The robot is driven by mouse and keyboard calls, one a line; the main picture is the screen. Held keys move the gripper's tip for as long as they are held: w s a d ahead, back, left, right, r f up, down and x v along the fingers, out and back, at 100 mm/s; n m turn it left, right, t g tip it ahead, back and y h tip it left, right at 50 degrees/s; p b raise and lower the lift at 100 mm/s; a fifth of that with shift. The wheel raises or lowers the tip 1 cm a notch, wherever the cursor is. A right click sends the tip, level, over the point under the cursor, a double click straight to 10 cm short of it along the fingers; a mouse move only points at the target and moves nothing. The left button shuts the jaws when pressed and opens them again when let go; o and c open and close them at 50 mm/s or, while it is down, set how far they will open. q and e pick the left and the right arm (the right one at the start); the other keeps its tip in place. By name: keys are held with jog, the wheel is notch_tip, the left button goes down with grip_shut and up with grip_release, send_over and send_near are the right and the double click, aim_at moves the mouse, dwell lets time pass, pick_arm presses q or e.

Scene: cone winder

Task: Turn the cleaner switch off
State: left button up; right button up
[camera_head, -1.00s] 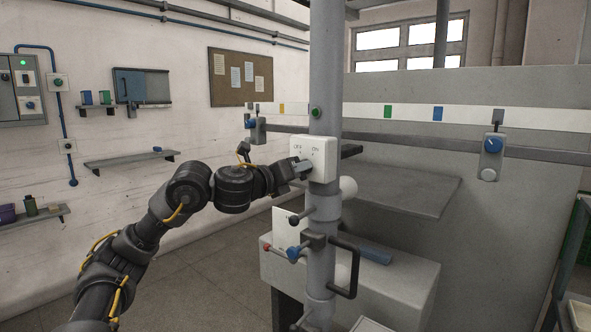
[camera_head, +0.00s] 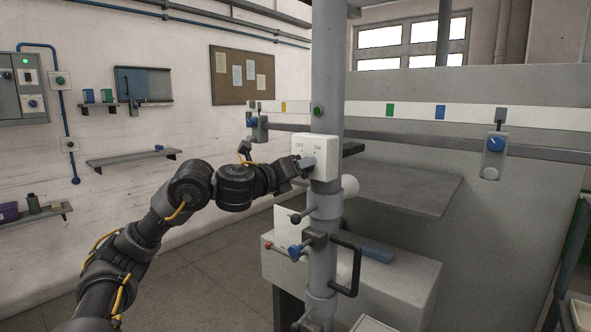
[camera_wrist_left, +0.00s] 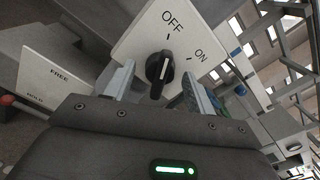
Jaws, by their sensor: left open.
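The cleaner switch is a white box (camera_head: 326,150) on the grey post, marked OFF at the left and ON at the right. In the left wrist view its white plate (camera_wrist_left: 140,45) carries a black knob (camera_wrist_left: 160,68), whose white line points toward the OFF mark. My left gripper (camera_head: 304,165) is at the front of the box and hides the knob in the head view. In the wrist view the left gripper (camera_wrist_left: 158,80) is open, with one finger on each side of the knob. Contact with the knob cannot be told. My right gripper is not in view.
The grey post (camera_head: 325,90) carries a green button (camera_head: 318,111) above the box and a black handle (camera_head: 346,268) below. A FREE/HOLD plate (camera_wrist_left: 58,85) lies left of the gripper in the wrist view. A grey shelf (camera_head: 400,188) is behind the post.

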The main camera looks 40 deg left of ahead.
pick_arm(q)
jog(key=s+b, duration=0.2)
jog(key=s, duration=0.8)
jog(key=shift+s, duration=0.4)
jog(key=shift+d+f, duration=0.1)
jog(key=shift+d, duration=0.05)
